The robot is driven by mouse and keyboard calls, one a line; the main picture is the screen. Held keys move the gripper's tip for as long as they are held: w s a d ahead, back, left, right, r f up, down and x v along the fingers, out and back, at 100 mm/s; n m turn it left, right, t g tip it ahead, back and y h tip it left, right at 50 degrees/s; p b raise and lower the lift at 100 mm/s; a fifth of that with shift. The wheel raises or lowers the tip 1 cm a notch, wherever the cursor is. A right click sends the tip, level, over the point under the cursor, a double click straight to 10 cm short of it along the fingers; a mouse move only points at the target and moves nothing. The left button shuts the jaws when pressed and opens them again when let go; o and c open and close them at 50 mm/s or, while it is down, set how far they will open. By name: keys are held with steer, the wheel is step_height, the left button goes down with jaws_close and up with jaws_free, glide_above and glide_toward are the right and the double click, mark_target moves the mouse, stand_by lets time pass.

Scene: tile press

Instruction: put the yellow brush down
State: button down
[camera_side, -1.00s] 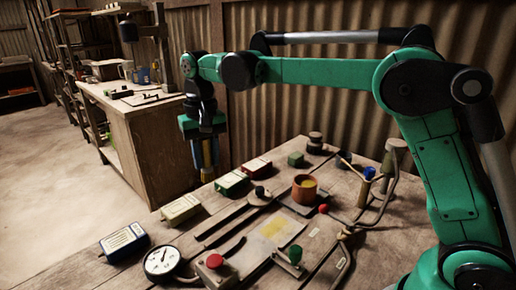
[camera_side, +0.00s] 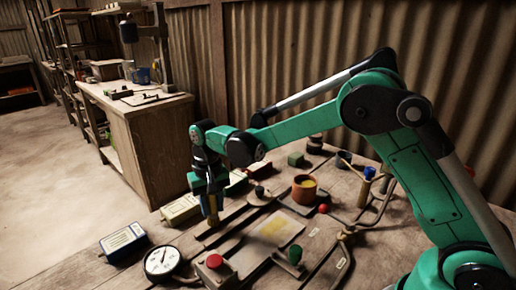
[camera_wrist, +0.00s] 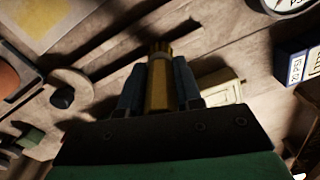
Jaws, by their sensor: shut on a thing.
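My gripper (camera_side: 209,203) is shut on the yellow brush (camera_side: 213,208), which points down from between its fingers low over the wooden table (camera_side: 95,271). The brush's lower end is at or just above the wood near dark rails; I cannot tell whether it touches. In the wrist view the brush (camera_wrist: 158,82) is held between the two blue-grey fingers, its far end showing past their tips. The brush's upper part is hidden by my gripper.
A cream box (camera_side: 181,209) stands close left of my gripper. A blue-labelled box (camera_side: 124,242), dial gauge (camera_side: 162,262) and red button (camera_side: 214,261) are nearer the front. A yellow-stained plate (camera_side: 277,229) and orange pot (camera_side: 304,188) lie to the right.

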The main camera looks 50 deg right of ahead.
steer(key=shift+f, duration=0.15)
steer(key=c, duration=0.6)
jaws_free()
step_height(320, 180, up, 12)
steer(key=shift+f, duration=0.2)
steer(key=shift+s+d+r, duration=0.1)
steer(key=shift+s+r, duration=0.1)
steer(key=shift+r, duration=0.3)
steer(key=s+d+f+n+t, duration=0.1)
steer(key=s+d+t, duration=0.1)
steer(key=s, duration=0.5)
steer(key=s+d+f+n+t, duration=0.2)
steer(key=s+d+t, duration=0.1)
steer(key=s+t, duration=0.2)
steer(key=s, duration=0.2)
steer(key=shift+s+n, duration=0.3)
steer(key=shift+s, duration=0.05)
